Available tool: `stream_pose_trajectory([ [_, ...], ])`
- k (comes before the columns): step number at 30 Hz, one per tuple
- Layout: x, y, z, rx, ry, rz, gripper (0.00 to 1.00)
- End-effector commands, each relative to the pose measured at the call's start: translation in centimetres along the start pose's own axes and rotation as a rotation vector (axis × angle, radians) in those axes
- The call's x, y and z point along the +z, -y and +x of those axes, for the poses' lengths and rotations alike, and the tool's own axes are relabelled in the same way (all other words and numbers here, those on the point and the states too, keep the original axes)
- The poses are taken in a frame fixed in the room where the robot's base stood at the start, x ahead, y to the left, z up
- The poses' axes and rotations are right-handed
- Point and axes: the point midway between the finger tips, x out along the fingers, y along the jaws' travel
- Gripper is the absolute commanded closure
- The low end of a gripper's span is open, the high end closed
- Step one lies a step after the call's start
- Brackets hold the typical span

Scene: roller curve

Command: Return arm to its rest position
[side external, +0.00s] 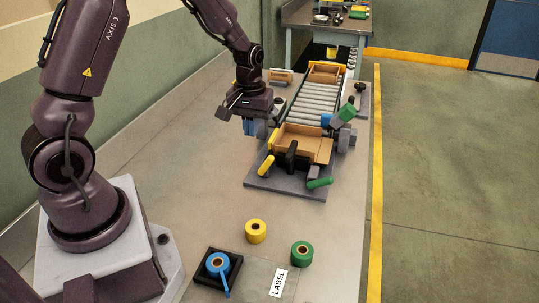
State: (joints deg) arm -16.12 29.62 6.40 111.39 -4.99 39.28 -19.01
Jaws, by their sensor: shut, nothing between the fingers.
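My arm reaches from the left over the bench, and my gripper (258,126) hangs just left of the roller conveyor's near end. Its fingers point down and look close together, with nothing seen between them. An open cardboard box (303,146) sits at the near end of the conveyor (312,97). My gripper is apart from the box, to its upper left. Part of the fixture behind my gripper is hidden.
A yellow roll (256,231), a green roll (302,253) and a blue roll (218,264) on a black pad stand at the front. A white LABEL card (279,282) lies beside them. Coloured handles (319,183) stick out around the conveyor's near end. Bare bench lies between my base and the conveyor.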

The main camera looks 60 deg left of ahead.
Motion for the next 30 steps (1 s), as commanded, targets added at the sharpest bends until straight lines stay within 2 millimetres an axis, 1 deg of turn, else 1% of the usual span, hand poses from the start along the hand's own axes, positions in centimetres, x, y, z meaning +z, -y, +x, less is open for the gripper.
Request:
stream_pose_trajectory([
  [2, 0.7, 0.3, 0.2, -0.012, 0.027, 0.040, 1.00],
  [3, 1.6, 0.7, 0.5, -0.023, 0.056, 0.068, 1.00],
  [4, 2.4, 0.8, 0.0, -0.024, 0.066, 0.096, 1.00],
  [8, 5.0, 0.6, -3.2, -0.007, 0.055, 0.206, 1.00],
  [9, 5.9, 0.4, -4.5, 0.001, 0.043, 0.245, 1.00],
  [11, 7.3, 0.2, -6.3, 0.013, 0.020, 0.304, 1.00],
  [15, 11.0, 0.1, -10.3, 0.044, -0.052, 0.441, 1.00],
  [18, 13.6, 0.3, -12.8, 0.065, -0.120, 0.535, 1.00],
  [21, 16.1, 0.6, -14.9, 0.088, -0.198, 0.618, 1.00],
  [24, 18.3, 1.1, -16.5, 0.112, -0.278, 0.682, 1.00],
  [27, 19.8, 1.3, -17.8, 0.140, -0.355, 0.722, 1.00],
  [30, 20.7, 1.4, -18.9, 0.166, -0.418, 0.745, 1.00],
])
